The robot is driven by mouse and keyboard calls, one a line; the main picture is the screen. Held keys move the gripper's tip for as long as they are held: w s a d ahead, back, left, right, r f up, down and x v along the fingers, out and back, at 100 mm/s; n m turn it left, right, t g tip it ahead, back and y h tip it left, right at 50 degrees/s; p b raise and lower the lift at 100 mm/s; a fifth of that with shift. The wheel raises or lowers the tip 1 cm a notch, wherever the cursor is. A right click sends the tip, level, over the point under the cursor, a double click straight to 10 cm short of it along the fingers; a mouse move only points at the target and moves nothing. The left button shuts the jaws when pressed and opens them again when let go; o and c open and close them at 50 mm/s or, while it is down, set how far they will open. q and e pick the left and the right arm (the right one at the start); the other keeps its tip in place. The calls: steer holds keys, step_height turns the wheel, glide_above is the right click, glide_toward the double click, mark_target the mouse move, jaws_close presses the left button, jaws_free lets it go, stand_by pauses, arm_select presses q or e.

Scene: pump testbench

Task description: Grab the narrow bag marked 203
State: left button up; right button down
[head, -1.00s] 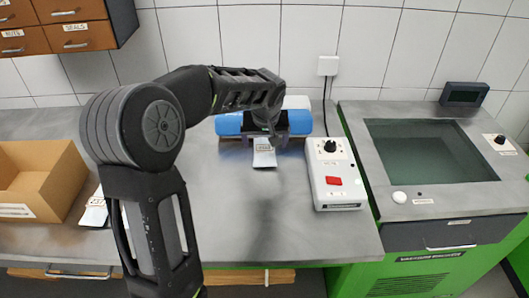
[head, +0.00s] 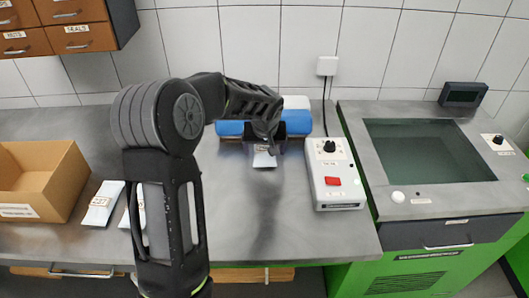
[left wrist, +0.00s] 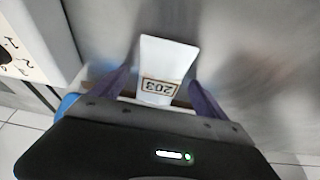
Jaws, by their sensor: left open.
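My left gripper (head: 266,147) is open, over the bag's roll end. In the wrist view its two dark fingers are on either side of the bag, with the bag between them. I cannot tell whether they touch it. The hand hides part of the bag in the head view. My right gripper is not in view.
Two white bags (head: 102,203) lie by the cardboard box (head: 62,190) at left. The bench front is clear.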

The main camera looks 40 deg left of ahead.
arm_select(q)
steer(key=shift+f+b, duration=0.2)
steer(key=shift+b, duration=0.15)
stand_by(0.6)
steer(key=shift+c, duration=0.2)
steer(key=c, duration=1.6)
